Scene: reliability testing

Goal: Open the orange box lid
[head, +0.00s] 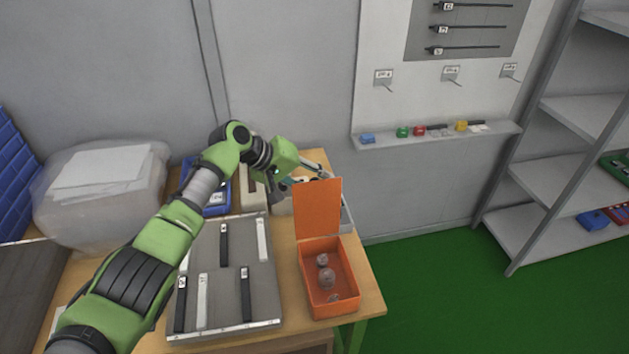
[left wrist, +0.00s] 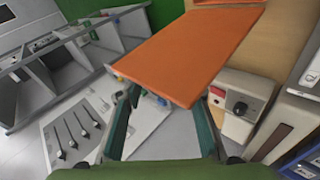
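The orange box (head: 343,283) stands on the table's right side in the head view. Its lid (head: 317,205) is raised about upright at the back edge, and a few small round greyish things lie inside. The lid also shows as a large orange panel in the left wrist view (left wrist: 188,50). My left gripper (head: 318,172) is at the lid's top edge, partly hidden behind it. In the left wrist view its green-padded fingers (left wrist: 166,100) are spread apart with nothing gripped between them; whether they touch the lid is unclear. My right gripper is not in view.
A grey board (head: 240,300) with black and white strips lies left of the box. A blue bin (head: 217,203) and a device with a dark knob (left wrist: 238,103) stand behind. A wall ledge (head: 440,137) holds small coloured items. Green floor is clear at right.

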